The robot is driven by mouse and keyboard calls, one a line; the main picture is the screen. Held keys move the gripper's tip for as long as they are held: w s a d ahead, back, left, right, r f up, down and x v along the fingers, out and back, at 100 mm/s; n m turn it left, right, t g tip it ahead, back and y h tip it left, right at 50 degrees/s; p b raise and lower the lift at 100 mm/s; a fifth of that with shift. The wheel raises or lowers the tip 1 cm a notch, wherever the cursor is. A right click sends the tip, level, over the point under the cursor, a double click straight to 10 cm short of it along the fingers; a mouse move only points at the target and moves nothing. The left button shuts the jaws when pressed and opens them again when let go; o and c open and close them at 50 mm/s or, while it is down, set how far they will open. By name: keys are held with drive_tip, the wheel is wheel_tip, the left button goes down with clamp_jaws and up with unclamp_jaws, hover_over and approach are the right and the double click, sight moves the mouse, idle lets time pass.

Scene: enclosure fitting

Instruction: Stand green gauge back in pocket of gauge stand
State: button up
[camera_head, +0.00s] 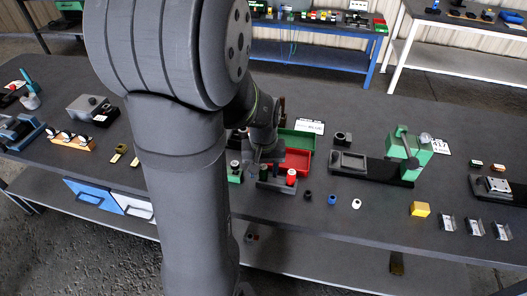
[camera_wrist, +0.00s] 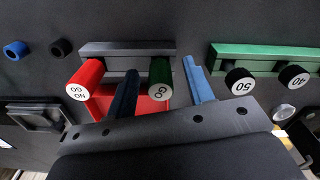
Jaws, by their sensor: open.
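The green gauge (camera_wrist: 160,70), its white end marked GO, is between the two spread fingers of my gripper (camera_wrist: 163,66) in the wrist view. A small gap shows on both sides of it. The gauge appears to stand upright at the dark grey gauge stand (camera_wrist: 125,47), parallel to the red NO GO gauge (camera_wrist: 88,74) at its left. Its lower end in the pocket is hidden. In the head view my gripper (camera_head: 256,170) is over the left part of the stand (camera_head: 277,186), beside the red gauge (camera_head: 291,177). The green gauge cannot be made out there.
A green stand (camera_wrist: 260,50) with black gauges marked 50 (camera_wrist: 240,80) and 40 (camera_wrist: 295,76) is close on the right in the wrist view. A red bin (camera_head: 297,161) lies behind the gauge stand. Black (camera_head: 308,195) and blue (camera_head: 332,199) rings lie right of it.

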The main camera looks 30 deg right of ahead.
sight(263, 167)
wheel_tip(263, 167, up, 17)
drive_tip(key=shift+f, duration=0.15)
idle(0.6)
wheel_tip(263, 167, down, 17)
drive_tip(key=shift+f, duration=0.2)
idle(0.4)
drive_tip(key=shift+r, duration=0.1)
wheel_tip(263, 167, up, 17)
wheel_tip(263, 167, down, 17)
wheel_tip(263, 167, up, 8)
idle(0.9)
